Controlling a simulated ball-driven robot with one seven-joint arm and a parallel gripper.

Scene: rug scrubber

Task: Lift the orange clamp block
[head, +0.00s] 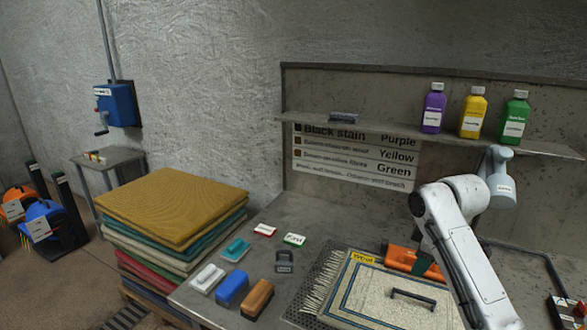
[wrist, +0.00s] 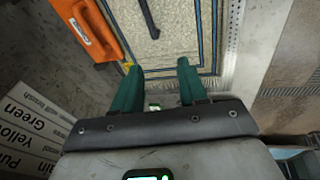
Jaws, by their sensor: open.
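The orange clamp block (head: 403,258) lies at the back edge of the beige rug (head: 385,285) on the workbench, partly hidden behind my arm in the head view. In the head view my gripper is mostly hidden by my arm.
Brushes (head: 232,290), small labelled cards and a dark weight-like block (head: 285,261) lie on the bench at left. A shelf (head: 440,133) with purple, yellow and green bottles overhangs the back. A rug stack (head: 172,210) stands left.

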